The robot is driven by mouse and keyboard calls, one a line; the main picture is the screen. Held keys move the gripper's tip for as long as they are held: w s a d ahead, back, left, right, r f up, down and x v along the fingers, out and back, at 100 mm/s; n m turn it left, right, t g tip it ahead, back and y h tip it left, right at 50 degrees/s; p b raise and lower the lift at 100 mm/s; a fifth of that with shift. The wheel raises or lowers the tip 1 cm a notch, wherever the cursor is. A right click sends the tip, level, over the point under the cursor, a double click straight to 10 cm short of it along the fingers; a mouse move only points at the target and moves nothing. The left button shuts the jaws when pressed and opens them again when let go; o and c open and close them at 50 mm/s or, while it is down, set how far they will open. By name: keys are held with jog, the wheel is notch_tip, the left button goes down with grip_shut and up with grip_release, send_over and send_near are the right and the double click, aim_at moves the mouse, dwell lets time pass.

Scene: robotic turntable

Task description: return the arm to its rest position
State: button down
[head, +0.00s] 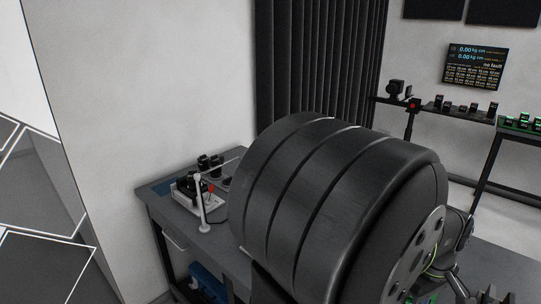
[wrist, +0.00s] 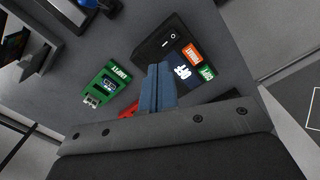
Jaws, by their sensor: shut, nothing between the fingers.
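My gripper (wrist: 160,70) shows in the wrist view as two blue fingers pressed together, with nothing between them. It points at a grey surface (wrist: 85,45) with electronic parts on it. How high the fingertips are above that surface I cannot tell. In the head view a large dark banded cylinder fills the middle and hides much of the bench behind it; I cannot make out my gripper's fingers there.
Beyond the fingertips in the wrist view lie a green board (wrist: 108,86) and a black box (wrist: 158,42) with orange and green labels. In the head view a grey bench (head: 165,207) holds a white device (head: 183,197) with a red-tipped lever. A lit screen (head: 475,66) hangs at the back.

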jog(key=shift+n+g+h, duration=0.4)
jog(key=shift+n+g, duration=0.1)
jog(key=shift+n, duration=0.3)
jog(key=shift+w+d+f, duration=0.2)
jog(key=shift+w+d, duration=0.5)
jog(key=shift+d, duration=0.2)
jog(key=shift+w+d+f, duration=0.15)
jog(key=shift+w+d, duration=0.55)
jog(key=shift+d, duration=0.2)
jog(key=shift+a, duration=0.1)
jog(key=s+a+r+m+t+y, duration=0.1)
jog(key=s+a+m, duration=0.1)
jog(key=s+a, duration=0.25)
jog(key=f, duration=0.8)
jog(key=shift+w+a+f, duration=0.25)
jog(key=shift+a+f, duration=0.1)
notch_tip(320, 180, up, 3)
jog(key=shift+f, duration=0.2)
jog(key=shift+r, duration=0.75)
